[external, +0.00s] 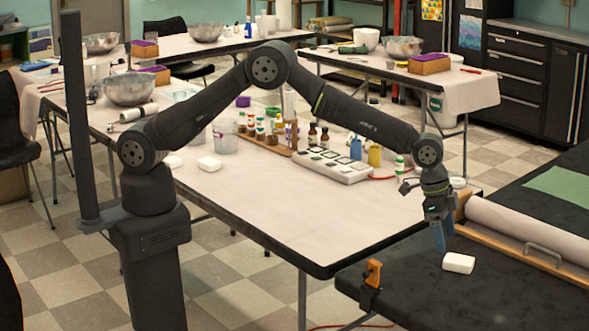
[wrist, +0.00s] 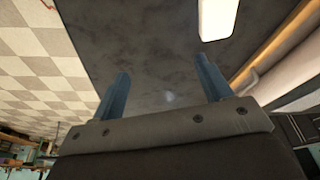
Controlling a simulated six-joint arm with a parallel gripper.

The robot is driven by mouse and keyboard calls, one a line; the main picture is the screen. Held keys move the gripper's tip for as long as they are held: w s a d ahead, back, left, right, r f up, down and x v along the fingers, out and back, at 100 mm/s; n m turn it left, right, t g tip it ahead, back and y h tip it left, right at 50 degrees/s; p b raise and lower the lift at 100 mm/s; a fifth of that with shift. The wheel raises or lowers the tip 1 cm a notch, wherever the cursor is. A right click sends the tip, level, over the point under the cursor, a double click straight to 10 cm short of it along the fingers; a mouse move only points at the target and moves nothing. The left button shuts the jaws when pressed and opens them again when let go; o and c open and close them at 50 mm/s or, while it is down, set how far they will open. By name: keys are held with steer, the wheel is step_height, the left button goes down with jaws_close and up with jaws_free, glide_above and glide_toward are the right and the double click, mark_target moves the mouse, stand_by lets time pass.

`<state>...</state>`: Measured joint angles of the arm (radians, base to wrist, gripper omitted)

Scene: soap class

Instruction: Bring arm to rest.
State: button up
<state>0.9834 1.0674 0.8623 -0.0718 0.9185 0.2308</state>
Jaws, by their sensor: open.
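My gripper (external: 439,238) points down above the dark-topped table (external: 410,290) at the right of the external view. In the wrist view my gripper (wrist: 161,78) has its two blue fingers wide apart with nothing between them. A white soap bar (external: 458,263) lies on the dark table just right of the fingers in the external view. The bar also shows in the wrist view (wrist: 217,18), beyond the right fingertip and apart from it. My arm arches over the pale table.
The pale table (external: 270,210) carries bottles, a white mould tray (external: 335,165) and another white bar (external: 210,163). On the dark table are an orange clamp (external: 373,273), a wooden rail with a white roll (external: 520,228) and a green sheet (external: 560,188). The dark table's front is mostly clear.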

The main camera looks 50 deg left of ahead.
steer(key=s+a+m, duration=0.1)
steer(key=s+a, duration=0.2)
steer(key=a, duration=0.7)
steer(key=s+a+m, duration=0.1)
steer(key=s+a, duration=0.2)
steer(key=a, duration=0.8)
steer(key=s+a+m+g, duration=0.1)
steer(key=s+a, duration=0.3)
steer(key=a, duration=0.7)
steer(key=shift+a+r, duration=0.2)
steer(key=shift+r, duration=0.15)
steer(key=shift+o, duration=0.4)
